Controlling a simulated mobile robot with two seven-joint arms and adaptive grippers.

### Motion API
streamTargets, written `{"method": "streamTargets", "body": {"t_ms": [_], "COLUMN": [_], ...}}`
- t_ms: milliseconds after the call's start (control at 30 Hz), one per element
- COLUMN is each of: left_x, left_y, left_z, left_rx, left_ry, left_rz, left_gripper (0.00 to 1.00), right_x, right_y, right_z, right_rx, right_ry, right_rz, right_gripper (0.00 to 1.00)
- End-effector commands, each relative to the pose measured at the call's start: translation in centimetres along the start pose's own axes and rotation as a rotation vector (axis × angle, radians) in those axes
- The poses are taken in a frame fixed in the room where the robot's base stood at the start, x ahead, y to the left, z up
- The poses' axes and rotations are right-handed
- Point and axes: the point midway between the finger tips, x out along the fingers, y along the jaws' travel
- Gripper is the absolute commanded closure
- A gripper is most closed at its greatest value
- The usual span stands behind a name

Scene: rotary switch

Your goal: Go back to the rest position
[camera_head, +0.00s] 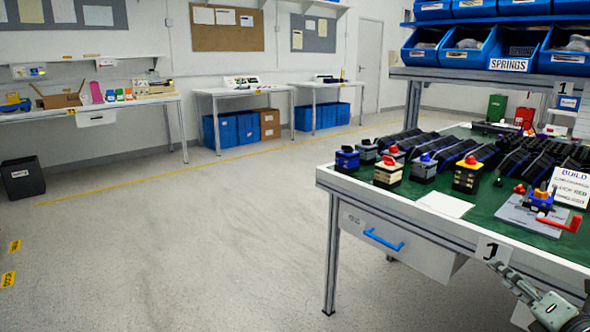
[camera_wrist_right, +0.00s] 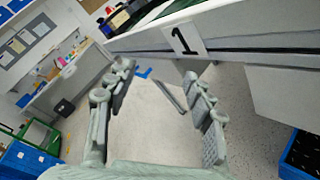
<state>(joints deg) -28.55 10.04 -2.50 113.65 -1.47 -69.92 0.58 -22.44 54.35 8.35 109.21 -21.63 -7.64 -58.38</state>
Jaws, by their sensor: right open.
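My right gripper (camera_head: 520,290) shows at the bottom right of the head view, in front of the workbench's front edge, below the tabletop near the "1" label. In the right wrist view my right gripper (camera_wrist_right: 158,98) has its two fingers spread apart, with only floor and the bench edge behind them. It is open and empty. The left gripper is in neither view. The workbench (camera_head: 325,178) has a green top.
A drawer with a blue handle (camera_head: 384,240) is under the bench.

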Motion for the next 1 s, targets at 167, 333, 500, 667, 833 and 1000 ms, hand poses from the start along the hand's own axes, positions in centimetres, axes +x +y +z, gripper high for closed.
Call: {"method": "streamTargets", "body": {"t_ms": [167,333,500,667,833,1000], "left_x": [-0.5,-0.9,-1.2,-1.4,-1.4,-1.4], "left_y": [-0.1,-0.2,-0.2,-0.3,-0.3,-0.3], "left_z": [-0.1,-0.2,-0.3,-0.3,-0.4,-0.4], "left_rx": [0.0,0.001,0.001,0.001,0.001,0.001], "left_ry": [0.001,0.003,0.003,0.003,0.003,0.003], "left_rz": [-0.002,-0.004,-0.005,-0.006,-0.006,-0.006], "left_gripper": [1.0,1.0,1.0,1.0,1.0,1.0], "right_x": [-4.4,-10.2,-16.2,-19.8,-21.2,-21.3], "right_y": [-9.5,-14.0,-14.1,-12.6,-11.8,-11.8], "right_z": [-9.0,-19.7,-29.6,-35.2,-37.1,-37.2], "right_rx": [0.705,1.229,1.604,1.788,1.846,1.845], "right_ry": [-0.159,-0.318,-0.478,-0.586,-0.631,-0.633], "right_rz": [-0.37,-0.703,-1.009,-1.204,-1.28,-1.283], "right_gripper": [0.48,0.48,0.48,0.48,0.48,0.48]}}
